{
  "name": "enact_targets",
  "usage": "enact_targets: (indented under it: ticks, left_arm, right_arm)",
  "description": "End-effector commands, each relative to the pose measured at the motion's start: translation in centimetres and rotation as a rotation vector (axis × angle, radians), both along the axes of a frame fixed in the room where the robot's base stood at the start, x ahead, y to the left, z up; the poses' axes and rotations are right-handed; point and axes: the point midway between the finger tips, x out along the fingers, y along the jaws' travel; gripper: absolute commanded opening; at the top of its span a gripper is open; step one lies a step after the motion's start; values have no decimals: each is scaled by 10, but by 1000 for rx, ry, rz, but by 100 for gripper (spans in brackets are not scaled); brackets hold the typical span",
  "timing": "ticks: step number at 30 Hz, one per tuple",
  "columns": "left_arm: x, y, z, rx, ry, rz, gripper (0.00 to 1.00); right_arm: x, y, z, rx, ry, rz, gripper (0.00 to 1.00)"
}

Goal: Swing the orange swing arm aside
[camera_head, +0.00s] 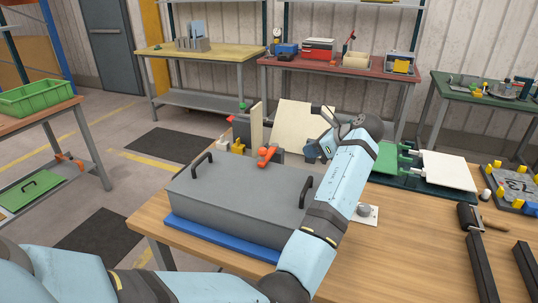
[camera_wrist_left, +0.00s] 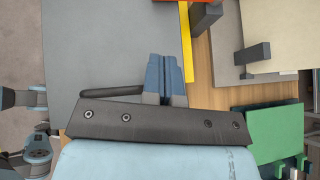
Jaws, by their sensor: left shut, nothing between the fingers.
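The orange swing arm (camera_head: 268,155) sits behind the grey box on the wooden table, beside a dark block. In the left wrist view only a small orange-red strip (camera_wrist_left: 170,1) shows at the top edge; I cannot tell for certain that it is the same arm. My left gripper (camera_head: 312,151) is to the right of the swing arm in the head view, apart from it. In the left wrist view its blue fingers (camera_wrist_left: 166,72) are together, with nothing between them. My right gripper is not in view.
A grey box (camera_head: 240,190) with two black handles stands in front of the swing arm on a blue base (camera_head: 215,236). Pale upright panels (camera_head: 302,122) stand behind it. A green fixture with a white plate (camera_head: 446,170) and dark bars (camera_head: 481,265) lie to the right.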

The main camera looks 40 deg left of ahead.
Motion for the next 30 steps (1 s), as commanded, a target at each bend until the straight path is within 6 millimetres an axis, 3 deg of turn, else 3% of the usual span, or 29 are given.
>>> enact_targets:
  ticks: [11,25,30]
  left_arm:
    - [0,7,-6,1,-1,0,0]
    - [-3,81,-61,1,-1,1,0]
    - [-4,106,-56,1,-4,0,0]
  right_arm:
    - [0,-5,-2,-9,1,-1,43]
    - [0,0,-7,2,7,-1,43]
    - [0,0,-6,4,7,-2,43]
